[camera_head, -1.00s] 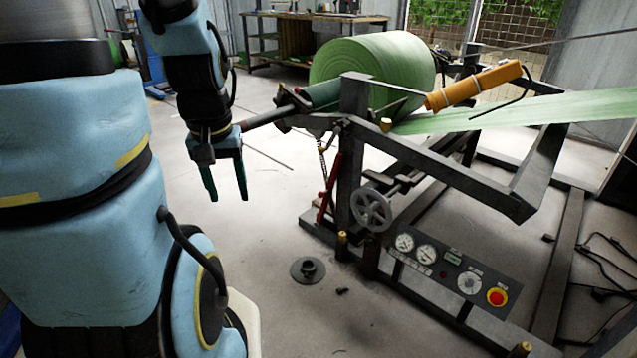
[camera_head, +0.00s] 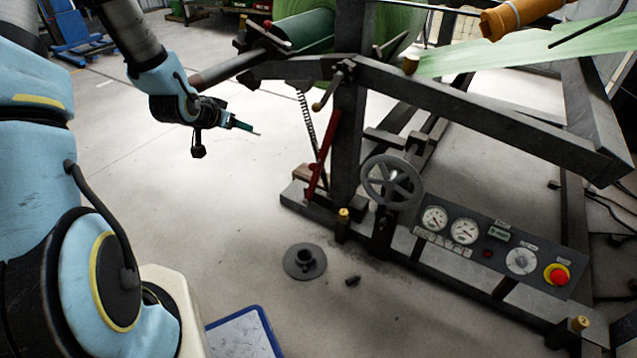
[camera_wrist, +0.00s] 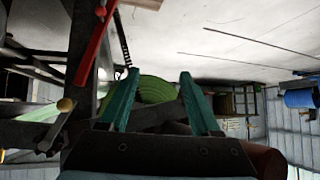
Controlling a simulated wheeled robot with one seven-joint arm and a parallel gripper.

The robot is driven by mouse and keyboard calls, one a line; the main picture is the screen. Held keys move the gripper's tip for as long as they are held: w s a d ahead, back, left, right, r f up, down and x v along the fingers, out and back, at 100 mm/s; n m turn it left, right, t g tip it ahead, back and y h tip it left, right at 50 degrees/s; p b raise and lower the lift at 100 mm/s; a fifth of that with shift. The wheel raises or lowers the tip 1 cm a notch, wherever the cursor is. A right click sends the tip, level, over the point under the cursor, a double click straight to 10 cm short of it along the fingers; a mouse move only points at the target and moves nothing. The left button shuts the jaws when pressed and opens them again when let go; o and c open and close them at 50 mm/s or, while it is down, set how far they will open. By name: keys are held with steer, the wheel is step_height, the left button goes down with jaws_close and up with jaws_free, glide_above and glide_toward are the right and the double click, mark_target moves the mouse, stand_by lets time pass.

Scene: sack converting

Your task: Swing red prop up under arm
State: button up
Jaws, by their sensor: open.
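The red prop (camera_head: 322,155) is a thin bar standing slightly tilted beside the dark upright post of the stand, its foot near the base rail. A coil spring (camera_head: 307,112) hangs just left of it from the stand's arm (camera_head: 290,69). The arm reaches left past the green roll. My gripper (camera_head: 256,131) is left of the prop, apart from it, pointing right. In the wrist view my gripper (camera_wrist: 159,75) is open, with nothing between its two green fingers. The red prop (camera_wrist: 93,45) shows there at upper left, outside the fingers.
A handwheel (camera_head: 392,183) and a gauge panel (camera_head: 490,240) with a red button sit right of the post. A round dark flanged piece (camera_head: 305,262) lies on the floor. A blue-edged board (camera_head: 240,335) is at the bottom. Floor left of the prop is clear.

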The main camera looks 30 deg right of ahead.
steer(key=d+f+m+h+b, duration=0.1)
steer(key=d+f+h+b, duration=0.1)
steer(key=d+f+b, duration=0.35)
steer(key=d+f+m+h+b, duration=0.1)
steer(key=d+f+h+b, duration=0.15)
steer(key=f, duration=0.55)
steer(key=t+h+b, duration=0.1)
steer(key=h+b, duration=0.3)
steer(key=b, duration=0.7)
glide_toward(318, 160)
steer(key=shift+s+a+f, duration=0.3)
steer(key=shift+f, duration=0.05)
steer(key=shift+w+d+h, duration=0.15)
steer(key=shift+d+h, duration=0.1)
steer(key=shift+d, duration=0.25)
steer(key=b+x, duration=0.4)
steer(key=x, duration=0.5)
steer(key=shift+w, duration=0.15)
steer(key=shift+w+d+r, duration=0.15)
steer(key=shift+w+d, duration=0.05)
steer(key=shift+d, duration=0.1)
jaws_close()
steer(key=shift+a, duration=0.1)
